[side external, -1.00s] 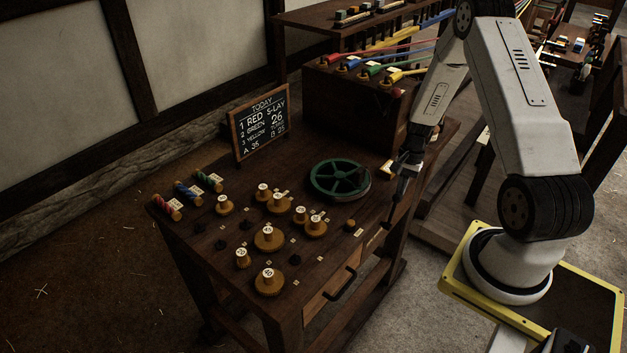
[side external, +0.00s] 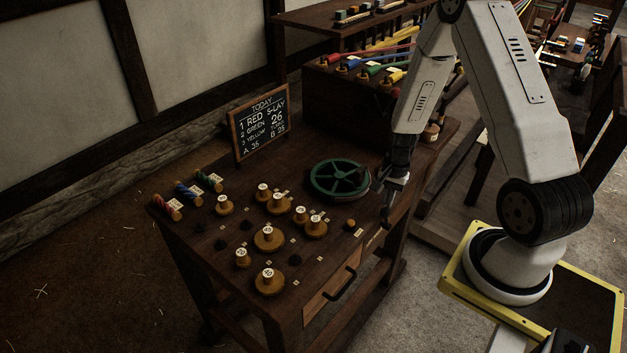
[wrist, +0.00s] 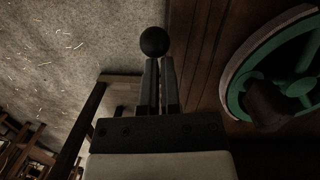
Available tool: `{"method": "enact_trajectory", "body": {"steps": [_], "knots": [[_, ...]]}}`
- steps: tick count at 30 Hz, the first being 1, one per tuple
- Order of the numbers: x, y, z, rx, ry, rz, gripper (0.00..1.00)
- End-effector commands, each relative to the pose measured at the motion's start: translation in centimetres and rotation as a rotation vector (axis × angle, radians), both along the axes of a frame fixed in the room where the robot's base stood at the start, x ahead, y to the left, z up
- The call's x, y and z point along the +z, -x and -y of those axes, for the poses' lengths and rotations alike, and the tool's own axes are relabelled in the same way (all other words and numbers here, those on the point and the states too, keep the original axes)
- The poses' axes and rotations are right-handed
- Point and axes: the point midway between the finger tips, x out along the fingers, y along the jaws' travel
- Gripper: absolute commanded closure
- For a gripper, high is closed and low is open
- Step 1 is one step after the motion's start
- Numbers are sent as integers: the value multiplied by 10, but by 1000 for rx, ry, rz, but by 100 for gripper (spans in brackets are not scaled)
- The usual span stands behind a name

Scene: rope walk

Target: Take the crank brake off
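A dark round knob (wrist: 154,41) shows just beyond my fingertips in the wrist view. I cannot tell whether it belongs to the crank brake. My gripper (side external: 388,218) points down at the right edge of the bench, beside the green spoked wheel (side external: 340,179). In the wrist view the two fingers of my gripper (wrist: 161,62) are close together with a narrow dark gap. Whether they grip anything is unclear. The wheel also shows at the right of the wrist view (wrist: 236,98), with a dark brown piece (wrist: 268,104) over it.
Several wooden pegs with number discs (side external: 269,237) stand on the bench left of my gripper. A chalkboard (side external: 260,124) stands at the back. Coloured strands run from a dark box (side external: 345,105) behind the wheel. A drawer handle (side external: 341,284) is on the bench front.

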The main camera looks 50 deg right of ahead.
Motion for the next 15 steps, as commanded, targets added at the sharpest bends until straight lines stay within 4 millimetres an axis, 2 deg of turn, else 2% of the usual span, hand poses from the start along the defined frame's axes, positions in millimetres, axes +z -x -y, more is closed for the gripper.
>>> {"method": "enact_trajectory", "body": {"steps": [15], "knots": [[-4,5,-10,1,-14,-16,100]]}}
